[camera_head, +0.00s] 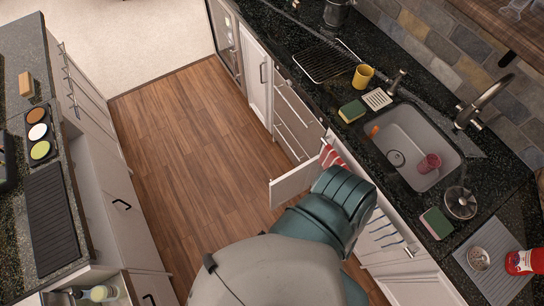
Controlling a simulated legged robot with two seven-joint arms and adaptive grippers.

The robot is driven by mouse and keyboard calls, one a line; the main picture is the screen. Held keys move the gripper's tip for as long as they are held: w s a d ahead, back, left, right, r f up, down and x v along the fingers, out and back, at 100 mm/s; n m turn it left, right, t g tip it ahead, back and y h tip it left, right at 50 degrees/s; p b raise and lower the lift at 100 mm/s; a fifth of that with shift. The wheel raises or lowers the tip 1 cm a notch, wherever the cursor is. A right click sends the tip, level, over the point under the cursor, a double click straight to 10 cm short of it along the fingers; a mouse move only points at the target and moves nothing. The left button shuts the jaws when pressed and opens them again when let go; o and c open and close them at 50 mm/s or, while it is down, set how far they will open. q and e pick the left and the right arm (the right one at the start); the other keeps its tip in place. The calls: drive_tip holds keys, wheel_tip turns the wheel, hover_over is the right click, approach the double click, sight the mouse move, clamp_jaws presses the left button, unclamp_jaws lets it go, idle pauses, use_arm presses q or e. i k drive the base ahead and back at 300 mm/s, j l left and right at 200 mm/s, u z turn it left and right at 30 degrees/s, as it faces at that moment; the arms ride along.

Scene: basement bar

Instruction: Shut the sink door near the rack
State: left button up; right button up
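A white cabinet door (294,184) below the counter, on the sink side, stands open and sticks out into the aisle. Its right part is hidden behind my arm. The grey sink (437,136) is set in the dark counter above and to the right of it. A black wire rack (325,62) lies on the counter farther along. My dark teal and grey arm comes in from the bottom and its ribbed end covers part of the door's area. Neither gripper's fingers can be made out, so contact with the door cannot be told.
A red striped towel (333,157) hangs by the open door, and a blue striped towel (384,232) hangs farther right. A yellow cup (363,76) and a sponge (352,110) are on the counter. The wooden floor (190,150) is clear left of the door. Another counter (25,110) borders the aisle.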

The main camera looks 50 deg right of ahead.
sight(287, 187)
drive_tip(key=i+z, duration=0.4)
drive_tip(key=i, duration=0.45)
drive_tip(key=i+j+z, duration=0.15)
drive_tip(key=i+z, duration=0.3)
drive_tip(key=i, duration=0.4)
